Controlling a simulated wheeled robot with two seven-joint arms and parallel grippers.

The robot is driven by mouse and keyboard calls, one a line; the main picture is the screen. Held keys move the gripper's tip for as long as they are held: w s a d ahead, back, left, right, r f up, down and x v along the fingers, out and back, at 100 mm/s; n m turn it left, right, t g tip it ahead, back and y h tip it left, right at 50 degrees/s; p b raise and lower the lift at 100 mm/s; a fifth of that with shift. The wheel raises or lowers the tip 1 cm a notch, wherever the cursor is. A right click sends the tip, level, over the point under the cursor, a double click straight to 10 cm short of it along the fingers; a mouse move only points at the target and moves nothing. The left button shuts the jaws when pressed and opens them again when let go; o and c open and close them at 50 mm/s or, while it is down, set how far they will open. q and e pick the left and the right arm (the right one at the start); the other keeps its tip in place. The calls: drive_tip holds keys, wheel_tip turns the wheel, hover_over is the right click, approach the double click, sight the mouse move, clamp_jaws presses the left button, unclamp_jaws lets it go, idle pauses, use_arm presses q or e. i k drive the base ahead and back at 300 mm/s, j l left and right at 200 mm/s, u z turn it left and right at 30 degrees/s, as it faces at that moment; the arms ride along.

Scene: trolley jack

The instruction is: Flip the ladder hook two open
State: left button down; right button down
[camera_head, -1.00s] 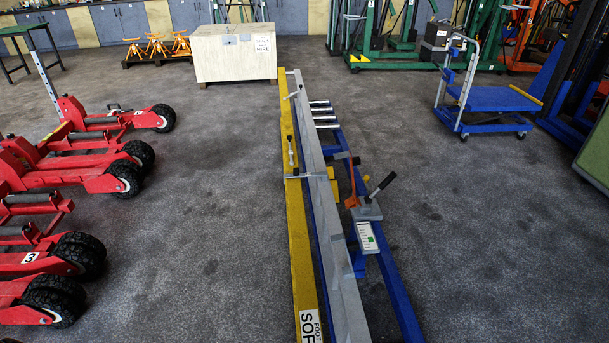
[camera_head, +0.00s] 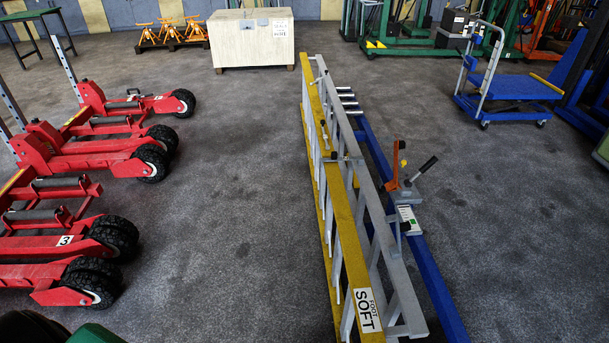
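A folded ladder (camera_head: 338,190) with yellow and grey rails stretches away from me in the middle of the head view. It stands on edge, with rungs showing between the rails and a "FOOT SOFT" label at the near end. Small metal hooks or bars sit along its top: one near the far end (camera_head: 319,77), one midway (camera_head: 324,134), and a crossbar between the rails (camera_head: 340,158). I cannot tell which is hook two or whether it is open. Neither gripper is in view.
A blue beam with a grey lever clamp (camera_head: 407,198) lies right of the ladder. Red wheeled jacks (camera_head: 80,200) stand on the left. A pale crate (camera_head: 252,42) and a blue trolley (camera_head: 510,87) stand farther back.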

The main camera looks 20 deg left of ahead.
sight(334, 157)
drive_tip(key=j+z, duration=0.4)
drive_tip(key=j, duration=1.4)
drive_tip(key=i+j, duration=0.25)
drive_tip(key=i+j+z, duration=0.15)
drive_tip(key=j, duration=0.3)
drive_tip(key=i+j, duration=0.35)
drive_tip(key=i+j+z, duration=0.15)
drive_tip(key=j, duration=0.3)
drive_tip(key=i+j, duration=0.3)
drive_tip(key=i+j+z, duration=0.15)
drive_tip(key=j, duration=0.35)
drive_tip(key=i, duration=0.05)
